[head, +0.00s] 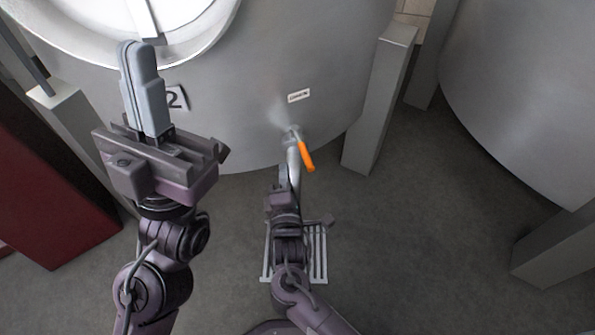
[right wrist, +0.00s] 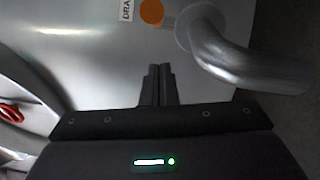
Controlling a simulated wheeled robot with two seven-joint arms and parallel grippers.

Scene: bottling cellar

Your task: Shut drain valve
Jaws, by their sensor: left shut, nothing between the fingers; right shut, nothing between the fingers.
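The drain valve sits low on the front of the grey steel tank. Its orange lever (head: 307,157) points down and slightly right in the head view; in the right wrist view its orange part (right wrist: 152,13) shows at the top edge beside the metal pipe (right wrist: 238,60). My right gripper (head: 283,172) is just left of and below the lever in the head view, partly overlapped by the pipe region. Its fingers (right wrist: 158,70) are shut and empty, apart from the lever. My left gripper (head: 138,50) is shut and empty, raised in front of the tank at the left.
A small label plate (head: 299,96) is above the valve, and a "2" plate (head: 176,98) is further left. A floor grate (head: 318,262) lies under my right arm. Grey tank legs (head: 380,100) stand to the right. A dark red block (head: 60,190) is at left.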

